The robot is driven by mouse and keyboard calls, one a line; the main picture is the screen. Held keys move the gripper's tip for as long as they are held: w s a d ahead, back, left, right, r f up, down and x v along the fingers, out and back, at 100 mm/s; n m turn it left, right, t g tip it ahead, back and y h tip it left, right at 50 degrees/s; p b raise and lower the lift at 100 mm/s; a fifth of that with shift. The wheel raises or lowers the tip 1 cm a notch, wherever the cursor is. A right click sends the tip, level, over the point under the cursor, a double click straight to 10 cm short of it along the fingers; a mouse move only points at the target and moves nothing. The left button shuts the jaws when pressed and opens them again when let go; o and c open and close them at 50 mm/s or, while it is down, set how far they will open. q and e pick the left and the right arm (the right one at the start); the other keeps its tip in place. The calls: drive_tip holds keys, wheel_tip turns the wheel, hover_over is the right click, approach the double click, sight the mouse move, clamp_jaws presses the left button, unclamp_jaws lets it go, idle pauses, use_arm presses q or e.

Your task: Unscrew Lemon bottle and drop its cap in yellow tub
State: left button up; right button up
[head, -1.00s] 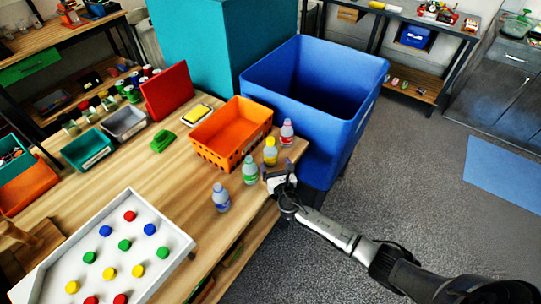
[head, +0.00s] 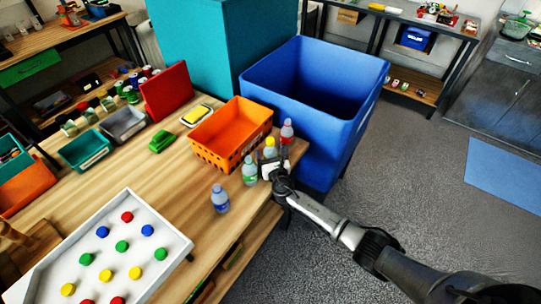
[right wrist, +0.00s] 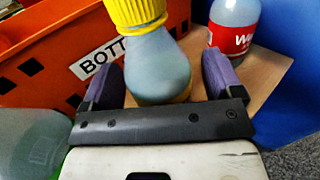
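The Lemon bottle, with a yellow cap (head: 270,142), stands near the table's right edge beside the orange crate. In the right wrist view its ribbed yellow cap (right wrist: 135,12) and grey-blue body (right wrist: 160,68) fill the upper middle. My right gripper (head: 272,166) is open at the bottle; its purple-padded fingers (right wrist: 163,80) are on either side of the body, with gaps visible. The lower bottle is hidden by the gripper in the head view. My left gripper is not in view. I cannot make out a yellow tub.
Teal (head: 85,152) and grey (head: 123,125) tubs and a white cap tray (head: 178,222) occupy the table.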

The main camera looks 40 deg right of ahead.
sight(272, 149)
drive_tip(key=c, duration=0.9)
drive_tip(key=shift+r, duration=0.15)
drive_tip(key=shift+c, duration=0.2)
wheel_tip(272, 149, up, 4)
drive_tip(key=shift+p, duration=1.1)
drive_tip(key=s+d+r+p, duration=0.3)
drive_tip(key=s+r, duration=0.3)
drive_tip(key=s, duration=0.4)
drive_tip(key=shift+s+d+r+p, duration=0.3)
drive_tip(key=shift+s+d+r, duration=0.1)
drive_tip(key=shift+d, duration=0.45)
drive_tip(key=o, duration=0.3)
drive_tip(key=c, duration=0.6)
drive_tip(key=shift+c, duration=0.2)
